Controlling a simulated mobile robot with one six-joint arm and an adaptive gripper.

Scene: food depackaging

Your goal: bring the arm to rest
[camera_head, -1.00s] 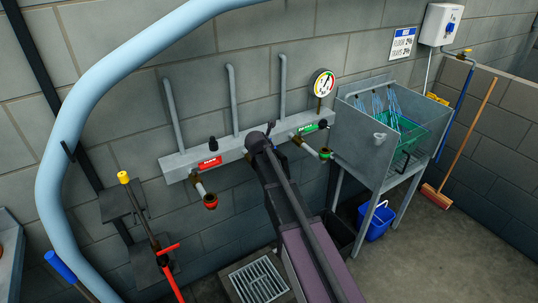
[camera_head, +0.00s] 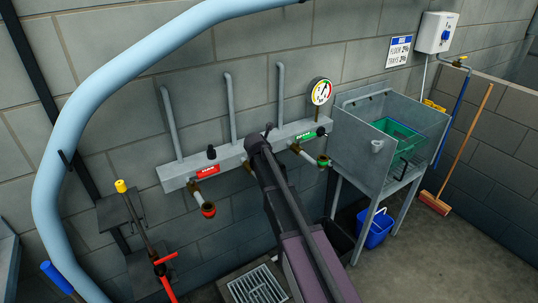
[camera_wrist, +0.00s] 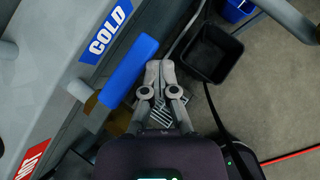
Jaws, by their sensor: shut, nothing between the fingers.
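My arm reaches from the bottom of the head view toward the grey wall manifold (camera_head: 232,156). Its end hides part of the manifold, and my fingers cannot be made out there. In the wrist view my gripper (camera_wrist: 160,68) is shut and empty, its fingertips together. A blue bar-shaped handle (camera_wrist: 128,70) lies just left of the fingers, beside the blue COLD label (camera_wrist: 110,30). I cannot tell whether the fingers touch it.
A metal sink (camera_head: 360,150) holding a green basket (camera_head: 398,140) stands right of the manifold. A blue bucket (camera_head: 376,229) and a black bin (camera_wrist: 212,52) stand below. A floor grate (camera_head: 258,285) lies near my arm. A broom (camera_head: 436,203) leans at right.

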